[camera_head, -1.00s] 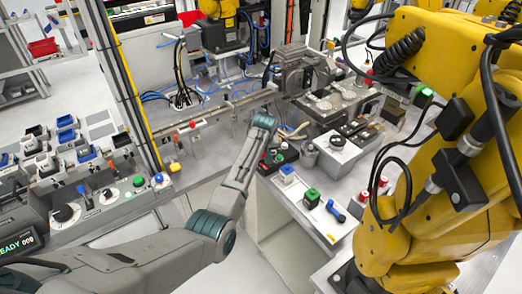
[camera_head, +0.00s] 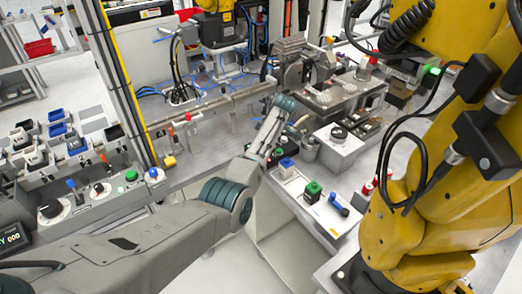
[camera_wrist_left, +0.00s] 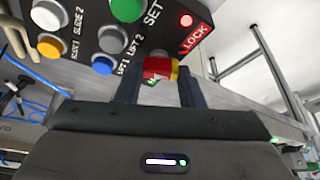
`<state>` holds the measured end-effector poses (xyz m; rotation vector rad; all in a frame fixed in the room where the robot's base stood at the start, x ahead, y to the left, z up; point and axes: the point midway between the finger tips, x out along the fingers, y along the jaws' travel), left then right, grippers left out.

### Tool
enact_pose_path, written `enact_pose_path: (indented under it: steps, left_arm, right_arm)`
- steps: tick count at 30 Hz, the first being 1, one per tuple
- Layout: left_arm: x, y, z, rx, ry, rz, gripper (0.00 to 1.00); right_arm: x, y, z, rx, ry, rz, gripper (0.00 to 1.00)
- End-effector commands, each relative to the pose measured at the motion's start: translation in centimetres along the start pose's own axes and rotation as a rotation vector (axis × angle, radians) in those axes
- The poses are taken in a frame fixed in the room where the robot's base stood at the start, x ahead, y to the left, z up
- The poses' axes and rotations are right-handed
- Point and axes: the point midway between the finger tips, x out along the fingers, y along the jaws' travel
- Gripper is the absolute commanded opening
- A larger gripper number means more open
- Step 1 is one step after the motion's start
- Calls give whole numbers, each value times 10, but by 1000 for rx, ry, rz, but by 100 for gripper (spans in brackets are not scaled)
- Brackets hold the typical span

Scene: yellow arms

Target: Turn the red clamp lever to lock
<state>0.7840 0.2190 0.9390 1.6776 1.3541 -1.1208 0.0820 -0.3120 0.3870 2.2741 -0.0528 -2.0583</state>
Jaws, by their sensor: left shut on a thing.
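The red clamp lever (camera_wrist_left: 157,67), with a yellow part at its right, shows in the left wrist view just below a dark button panel (camera_wrist_left: 118,50). My left gripper (camera_wrist_left: 158,78) is shut on it, one dark finger on each side. A white and green mark shows at the lever's lower edge. A red lamp (camera_wrist_left: 186,20) glows above the red LOCK label (camera_wrist_left: 195,38) on the panel. In the head view my grey left arm reaches to the centre; the lever is not distinguishable there. My right gripper is not in view.
The panel has several coloured buttons, including a green one (camera_wrist_left: 127,10) and a blue one (camera_wrist_left: 102,64). In the head view, a yellow robot arm (camera_head: 420,210) stands close on the right. A white box (camera_head: 338,146) and a machine vise (camera_head: 330,95) lie beyond my arm.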

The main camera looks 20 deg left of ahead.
Motion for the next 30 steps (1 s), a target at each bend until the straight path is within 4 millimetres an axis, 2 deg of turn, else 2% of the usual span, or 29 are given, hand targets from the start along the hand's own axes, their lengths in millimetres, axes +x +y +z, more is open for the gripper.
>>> enact_pose_path:
  steps: [1,3,12,30]
  left_arm:
    - [3,2,1,-38,1,-12,12]
    - [3,2,1,-88,1,-34,12]
    - [1,3,0,-253,0,-101,12]
    - [-1,3,-1,-327,-1,-132,12]
  right_arm:
    - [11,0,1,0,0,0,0]
    - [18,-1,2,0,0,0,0]
    - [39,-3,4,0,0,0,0]
    - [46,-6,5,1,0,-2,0]
